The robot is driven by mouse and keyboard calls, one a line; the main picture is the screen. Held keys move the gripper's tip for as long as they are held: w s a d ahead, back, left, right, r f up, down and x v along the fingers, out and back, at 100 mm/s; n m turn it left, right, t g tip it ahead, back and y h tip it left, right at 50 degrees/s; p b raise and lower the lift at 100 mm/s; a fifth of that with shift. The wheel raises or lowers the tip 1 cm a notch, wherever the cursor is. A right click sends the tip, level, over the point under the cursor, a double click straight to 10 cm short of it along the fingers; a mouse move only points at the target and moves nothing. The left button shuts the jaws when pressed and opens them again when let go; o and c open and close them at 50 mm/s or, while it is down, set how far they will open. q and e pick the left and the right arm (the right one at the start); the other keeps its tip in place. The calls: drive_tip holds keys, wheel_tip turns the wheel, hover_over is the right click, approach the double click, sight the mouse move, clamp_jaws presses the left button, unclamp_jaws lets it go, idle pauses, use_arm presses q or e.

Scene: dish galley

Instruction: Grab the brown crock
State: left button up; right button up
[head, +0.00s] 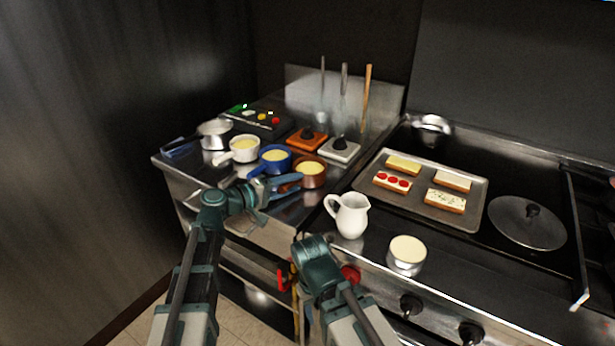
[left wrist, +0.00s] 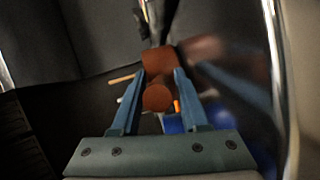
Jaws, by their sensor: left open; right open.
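The brown crock (head: 311,177), a small pot with pale yellow contents, stands on the steel counter at the right end of a row of pots. My left gripper (head: 297,183) is open at its left front side, with its blue fingers close to it. In the left wrist view the crock's brown body (left wrist: 158,62) lies ahead of the fingertips. The round end of its handle (left wrist: 157,97) shows between the two open fingers (left wrist: 160,82). My right gripper (head: 317,275) is open and low before the stove front, its red fingers partly hidden by my wrist.
A blue pot (head: 276,161) stands close to the crock's left, with a white pot (head: 243,149) beyond. A white pitcher (head: 350,217) and a cup (head: 406,256) stand to the right. A tray (head: 472,212) of toasts lies on the stove.

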use_arm(q)
clamp_jaws()
idle(1.3)
